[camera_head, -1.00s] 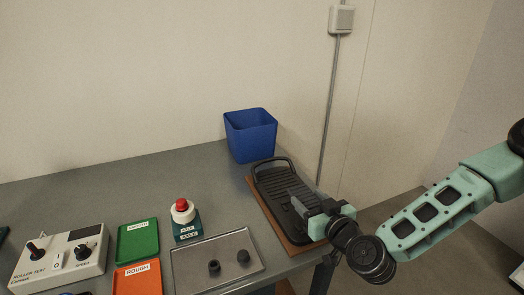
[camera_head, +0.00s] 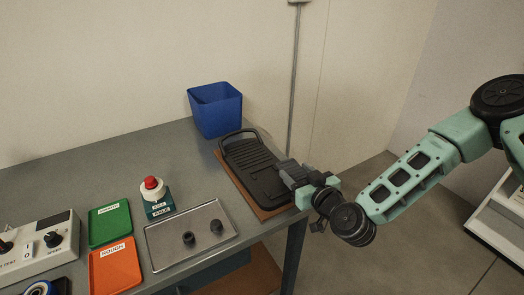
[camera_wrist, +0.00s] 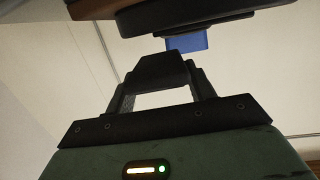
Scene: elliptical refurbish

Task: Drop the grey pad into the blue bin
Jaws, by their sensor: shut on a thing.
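My gripper (camera_head: 298,175) is at the right edge of the black ribbed tray-like unit. It is shut on a dark grey block, which I take to be the grey pad (camera_wrist: 162,72); in the wrist view it sits between the two fingers. In the head view the fingers and pad are small and hard to tell apart. The blue bin (camera_head: 215,110) stands upright at the back of the table, left of and beyond my gripper. A blue piece of it also shows in the wrist view (camera_wrist: 186,42). The bin's floor is hidden.
The black ribbed unit (camera_head: 250,160) with a raised handle lies on a brown board (camera_head: 270,212) between my gripper and the bin. A metal tray (camera_head: 165,252), a red-button box (camera_head: 157,203) and green (camera_head: 110,223) and orange (camera_head: 115,265) trays lie left. The wall is behind the bin.

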